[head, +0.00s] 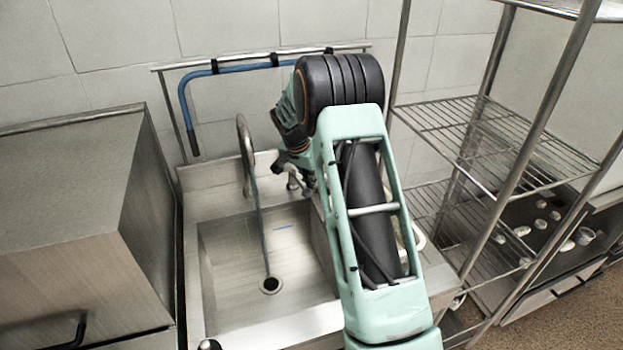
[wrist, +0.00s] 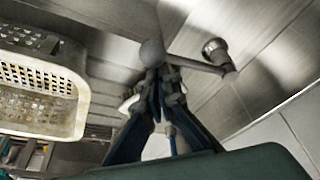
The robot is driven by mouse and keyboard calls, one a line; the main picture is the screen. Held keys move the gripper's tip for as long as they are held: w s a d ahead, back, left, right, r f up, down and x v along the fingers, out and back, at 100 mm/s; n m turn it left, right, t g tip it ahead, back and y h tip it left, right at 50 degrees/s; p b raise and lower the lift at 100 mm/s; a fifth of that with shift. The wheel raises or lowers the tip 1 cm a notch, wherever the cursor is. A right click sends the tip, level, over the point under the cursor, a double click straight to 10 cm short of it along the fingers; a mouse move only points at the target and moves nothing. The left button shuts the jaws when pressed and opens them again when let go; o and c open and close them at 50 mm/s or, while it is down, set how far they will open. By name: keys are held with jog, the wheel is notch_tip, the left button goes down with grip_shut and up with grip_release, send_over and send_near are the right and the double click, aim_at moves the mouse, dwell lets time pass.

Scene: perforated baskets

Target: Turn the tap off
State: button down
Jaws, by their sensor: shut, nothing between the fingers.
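The sink (head: 225,250) has a tall curved metal spout (head: 241,135) at its back. A thin bluish line like a water stream (head: 260,225) runs from the spout down to the drain (head: 270,285). My gripper (head: 294,180) is behind the sink, right of the spout, partly hidden by my arm. In the wrist view, my gripper (wrist: 162,82) is shut and empty, its fingertips just below a grey rounded metal end (wrist: 152,53). A metal bar (wrist: 195,65) joins that end to a round fitting (wrist: 215,48), likely the tap handle. I cannot tell whether the fingers touch it.
A cream perforated basket (wrist: 40,85) is at the left of the wrist view. A wire shelf rack (head: 475,130) stands close to the right of my arm. A metal cabinet (head: 75,220) stands left of the sink. A blue hose (head: 235,68) hangs on the back rail.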

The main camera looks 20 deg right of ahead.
jog(key=a+m+b, duration=0.1)
jog(key=b, duration=0.2)
jog(key=shift+s+a+f, duration=0.1)
jog(key=shift+a+f, duration=0.05)
jog(key=shift+a+m, duration=0.1)
jog(key=shift+m, duration=0.3)
jog(key=shift+r, duration=0.25)
